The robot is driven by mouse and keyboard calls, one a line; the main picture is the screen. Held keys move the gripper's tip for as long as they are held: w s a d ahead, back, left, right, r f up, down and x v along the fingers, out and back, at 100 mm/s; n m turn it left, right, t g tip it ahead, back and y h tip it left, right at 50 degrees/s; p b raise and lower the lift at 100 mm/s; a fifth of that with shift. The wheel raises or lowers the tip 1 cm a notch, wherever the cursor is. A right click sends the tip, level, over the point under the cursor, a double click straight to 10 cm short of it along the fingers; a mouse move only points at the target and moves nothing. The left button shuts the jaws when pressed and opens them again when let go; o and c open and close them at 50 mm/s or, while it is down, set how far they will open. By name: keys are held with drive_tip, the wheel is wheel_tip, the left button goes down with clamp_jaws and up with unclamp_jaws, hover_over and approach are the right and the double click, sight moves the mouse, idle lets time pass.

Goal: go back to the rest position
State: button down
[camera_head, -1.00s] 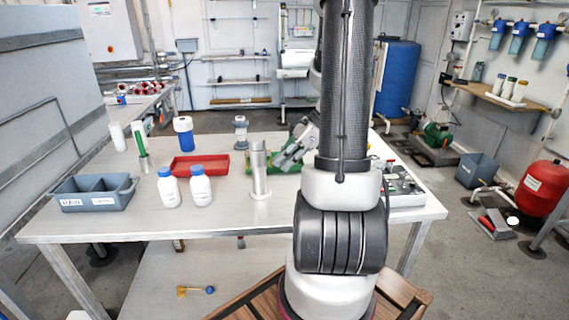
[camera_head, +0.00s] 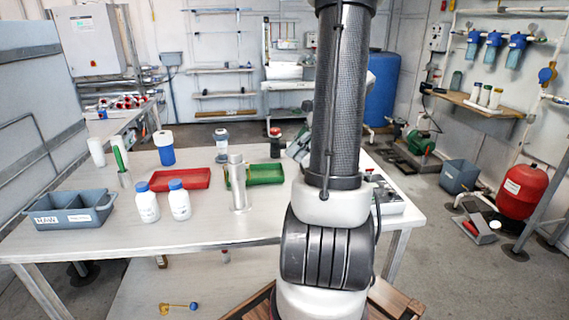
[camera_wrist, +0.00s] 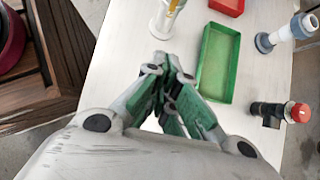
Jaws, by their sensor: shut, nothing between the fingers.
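My gripper shows in the wrist view (camera_wrist: 172,80), its green-padded fingers closed together with nothing between them. It is above the white table (camera_head: 215,218), beside the green tray (camera_wrist: 220,62). In the head view my arm stands upright at right of centre and hides most of the gripper; only a grey part shows at its left edge. The green tray (camera_head: 262,174) looks empty and sits behind a silver cylinder (camera_head: 238,185) on the table.
A red tray (camera_head: 180,178), two white bottles with blue caps (camera_head: 180,203) and a grey divided bin (camera_head: 70,210) stand on the table's left. A dark red-topped part (camera_wrist: 280,112) stands beside the green tray. A slatted wooden surface (camera_wrist: 25,90) lies below the table edge.

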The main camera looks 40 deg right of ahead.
drive_tip(key=shift+v, duration=1.05)
drive_tip(key=shift+f, duration=0.1)
